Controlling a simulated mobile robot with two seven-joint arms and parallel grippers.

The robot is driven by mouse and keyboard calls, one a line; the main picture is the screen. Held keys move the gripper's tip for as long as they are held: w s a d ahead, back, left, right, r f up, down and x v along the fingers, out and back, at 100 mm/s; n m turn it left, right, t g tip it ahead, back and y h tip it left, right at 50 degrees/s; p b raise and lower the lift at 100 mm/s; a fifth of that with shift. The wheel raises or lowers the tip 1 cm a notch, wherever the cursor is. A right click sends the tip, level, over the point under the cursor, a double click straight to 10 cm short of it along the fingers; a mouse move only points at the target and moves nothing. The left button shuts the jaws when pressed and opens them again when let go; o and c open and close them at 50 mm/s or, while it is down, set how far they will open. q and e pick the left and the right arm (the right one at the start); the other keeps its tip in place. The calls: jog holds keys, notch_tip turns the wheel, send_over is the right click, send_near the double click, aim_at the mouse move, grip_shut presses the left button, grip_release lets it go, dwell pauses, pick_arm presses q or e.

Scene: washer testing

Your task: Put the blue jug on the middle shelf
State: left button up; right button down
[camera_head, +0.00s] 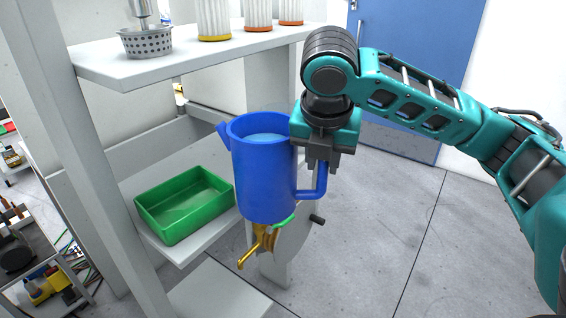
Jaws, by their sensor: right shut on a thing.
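The blue jug (265,175) is upright in the middle of the head view, with light blue liquid or a pale inside showing at its top. My right gripper (318,165) is shut on the jug's handle at its right side. The jug is in front of the right end of the middle shelf (185,252); I cannot tell whether any part of it is over the shelf. My left gripper is not in view.
A green tray (185,207) stands on the middle shelf, left of the jug. The upper shelf (190,58) holds a grey perforated basket (146,41) and white cylinders. A lower shelf (218,295) looks bare. A yellow-handled fitting (258,245) shows below the jug.

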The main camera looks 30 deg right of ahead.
jog(key=w+d+f, duration=0.1)
jog(key=w+d, duration=0.2)
jog(key=w, duration=0.5)
jog(key=w+d+f, duration=0.2)
jog(key=w+d, duration=0.2)
jog(key=w, duration=0.4)
jog(key=shift+w+d, duration=0.15)
jog(key=shift+d, duration=0.1)
jog(key=c, duration=1.2)
grip_release()
jog(key=shift+f, duration=0.3)
jog(key=shift+c, duration=0.2)
jog(key=o, duration=0.4)
jog(key=shift+c, duration=0.2)
jog(key=v, duration=1.2)
